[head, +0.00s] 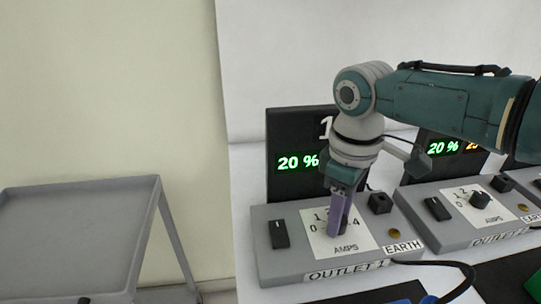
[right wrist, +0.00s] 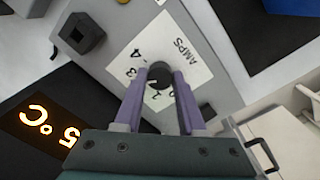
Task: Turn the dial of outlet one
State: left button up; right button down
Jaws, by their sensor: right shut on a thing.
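Outlet one is a grey box (head: 270,262) labelled "OUTLET 1", with a white AMPS scale marked with numbers around its dial. The black dial (right wrist: 160,76) shows between my purple fingertips in the right wrist view; in the head view it is mostly hidden behind a finger. My right gripper (head: 335,228) comes down onto the dial from above and is shut on it; it also shows in the right wrist view (right wrist: 161,80). The display (head: 297,161) behind the box reads 20 % in green. My left gripper is not in view.
A second outlet box (head: 450,232) with its own dial (head: 480,200) stands to the right. A black rocker switch (head: 279,234) and a black square socket (head: 380,203) flank the scale. A grey cart (head: 80,190) stands at the left. A black cable (head: 440,264) runs in front.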

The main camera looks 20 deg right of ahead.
jog(key=shift+m+p, duration=0.35)
jog(key=shift+m, duration=0.65)
jog(key=c, duration=0.5)
grip_release()
jog(key=shift+r, duration=0.4)
notch_tip(320, 180, up, 9)
jog(key=p, duration=0.3)
jog(key=shift+a, duration=0.15)
jog(key=shift+s+r, duration=0.1)
